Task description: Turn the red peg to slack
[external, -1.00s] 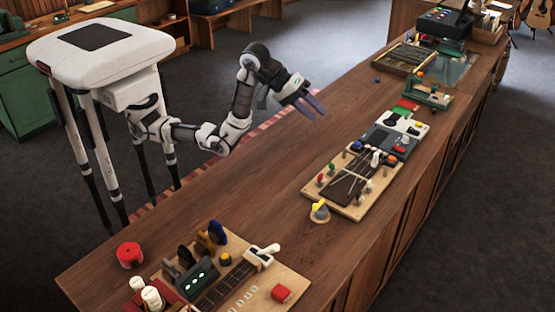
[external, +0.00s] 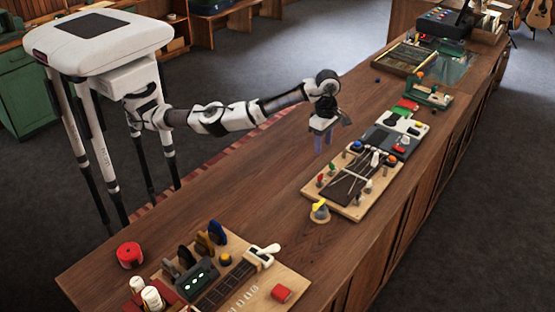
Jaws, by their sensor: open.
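A small red peg (external: 320,179) stands on the left side of a light wooden board (external: 350,210) with a dark fretboard and pale strings, on the counter. Which way the peg is turned is too small to tell. A green peg (external: 332,169) stands just behind it. My gripper (external: 323,148) is open and empty, fingers pointing down, above the counter behind the board's left end. It is apart from the red peg.
A blue peg (external: 357,146), an orange peg (external: 391,159) and pale pegs share the board. A grey tray (external: 380,137) stands behind. The counter (external: 240,200) left of the board is clear.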

